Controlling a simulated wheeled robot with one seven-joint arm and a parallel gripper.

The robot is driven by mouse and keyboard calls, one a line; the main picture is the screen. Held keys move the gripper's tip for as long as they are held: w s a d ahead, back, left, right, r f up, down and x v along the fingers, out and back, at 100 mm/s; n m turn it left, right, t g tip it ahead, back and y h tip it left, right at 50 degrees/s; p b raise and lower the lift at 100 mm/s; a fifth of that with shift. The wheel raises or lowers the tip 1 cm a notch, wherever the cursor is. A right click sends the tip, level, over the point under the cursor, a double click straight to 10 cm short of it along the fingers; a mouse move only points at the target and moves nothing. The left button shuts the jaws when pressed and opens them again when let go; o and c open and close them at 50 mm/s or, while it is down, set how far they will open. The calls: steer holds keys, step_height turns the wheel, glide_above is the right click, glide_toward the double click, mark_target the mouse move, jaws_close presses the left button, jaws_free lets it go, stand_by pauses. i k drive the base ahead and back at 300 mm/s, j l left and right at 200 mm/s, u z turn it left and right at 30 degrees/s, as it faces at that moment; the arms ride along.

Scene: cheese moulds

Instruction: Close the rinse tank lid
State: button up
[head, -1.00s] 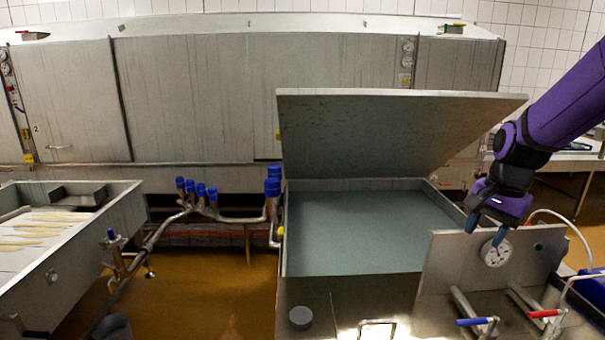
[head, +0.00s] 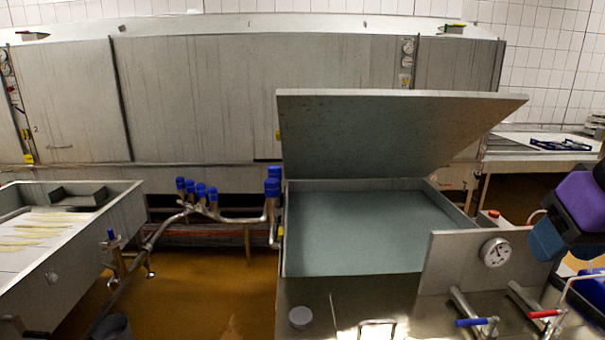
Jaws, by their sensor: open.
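The rinse tank lid (head: 390,135) is a grey metal plate. The tank is open and holds greenish-grey water (head: 365,230). My gripper (head: 560,243), purple with blue fingers, is at the right edge of the view. It is open, appears empty, and is apart from the lid, to its lower right. Part of it is cut off by the frame edge.
A panel with a round gauge (head: 495,252) rises at the tank's front right. Red (head: 545,313) and blue (head: 472,322) valve handles stick out below it. Pipes with blue caps (head: 272,187) stand left of the tank. A metal trough (head: 125,215) is at the far left.

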mark_target(324, 134)
steer(key=i+j+z, duration=0.25)
steer(key=j+z, duration=0.2)
steer(key=j, duration=0.65)
steer(key=i+j+z, duration=0.1)
steer(key=j+z, duration=0.35)
steer(key=j, duration=0.65)
steer(key=k+j+z, duration=0.1)
steer(key=j+z, duration=0.35)
steer(key=j, duration=0.7)
steer(key=i+j+z, duration=0.15)
steer(key=j+z, duration=0.2)
steer(key=j, duration=0.2)
steer(key=i+j+z, duration=0.1)
steer(key=j+z, duration=0.2)
steer(key=j, duration=0.25)
steer(key=j+z, duration=0.35)
steer(key=j, duration=0.25)
steer(key=j+z, duration=0.45)
steer(key=j, duration=3.2)
steer(key=k+j+z, duration=0.15)
steer(key=j, duration=0.75)
steer(key=i+j, duration=0.05)
